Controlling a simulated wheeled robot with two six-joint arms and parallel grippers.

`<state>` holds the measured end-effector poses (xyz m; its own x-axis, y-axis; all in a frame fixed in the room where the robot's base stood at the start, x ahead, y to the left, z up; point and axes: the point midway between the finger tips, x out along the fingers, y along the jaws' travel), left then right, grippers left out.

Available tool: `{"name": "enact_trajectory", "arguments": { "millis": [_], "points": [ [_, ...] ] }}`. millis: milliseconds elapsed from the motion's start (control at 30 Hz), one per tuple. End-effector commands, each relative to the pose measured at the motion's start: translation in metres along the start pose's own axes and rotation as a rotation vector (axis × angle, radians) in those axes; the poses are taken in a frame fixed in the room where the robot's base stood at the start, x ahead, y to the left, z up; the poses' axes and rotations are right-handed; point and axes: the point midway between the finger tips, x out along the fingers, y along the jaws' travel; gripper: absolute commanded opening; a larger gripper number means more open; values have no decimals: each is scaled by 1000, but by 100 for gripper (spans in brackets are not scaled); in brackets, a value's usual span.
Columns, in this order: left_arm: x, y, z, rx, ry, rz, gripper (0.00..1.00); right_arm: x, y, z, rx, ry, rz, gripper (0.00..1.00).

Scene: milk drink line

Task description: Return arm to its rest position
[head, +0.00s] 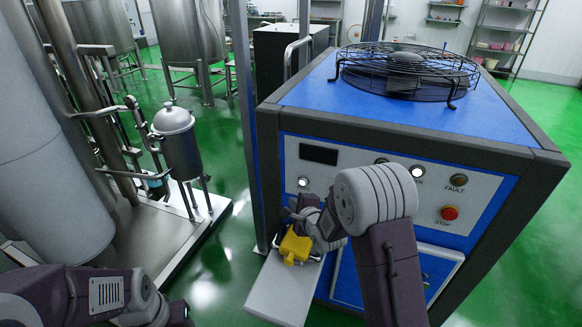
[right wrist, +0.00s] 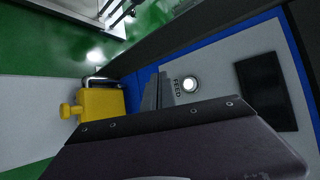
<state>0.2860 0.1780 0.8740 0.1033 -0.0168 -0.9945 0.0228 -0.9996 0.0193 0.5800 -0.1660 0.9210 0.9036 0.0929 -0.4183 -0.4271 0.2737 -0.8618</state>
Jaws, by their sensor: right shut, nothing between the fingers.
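My right gripper (head: 291,212) is at the lower left of the blue cabinet's grey front panel, below the round white-lit FEED button (head: 303,183). In the right wrist view its shut fingers (right wrist: 158,92) are empty and appear beside the lit FEED button (right wrist: 190,84). I cannot tell whether they touch the panel. My right arm reaches up from the bottom and hides part of the panel.
A yellow fitting (head: 295,247) sits close under the right gripper, by a pale plate (head: 283,288). The blue cabinet (head: 310,95) carries a fan guard (head: 408,68) and a red stop button (head: 449,213). A small steel vessel (head: 180,145) stands left, with open green floor between.

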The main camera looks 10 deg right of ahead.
Motion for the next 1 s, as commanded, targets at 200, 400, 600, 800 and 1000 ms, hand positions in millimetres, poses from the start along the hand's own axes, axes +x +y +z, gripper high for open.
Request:
{"name": "enact_trajectory", "arguments": {
  "millis": [200,400,600,800,1000],
  "points": [
    [-17,0,-2,0,0,0,56,-18,-47,18,-8,-23,-63,0],
    [-50,1,-5,0,1,0,56,-102,-68,24,-317,58,111,0],
    [-57,1,-6,0,0,0,56,-185,28,-4,-951,-56,601,0],
    [-55,1,-6,0,0,0,56,-258,107,-19,-1418,-469,961,0],
    [-55,1,-6,0,0,0,56,-271,115,-20,-1582,-630,989,0]
  ]
}}
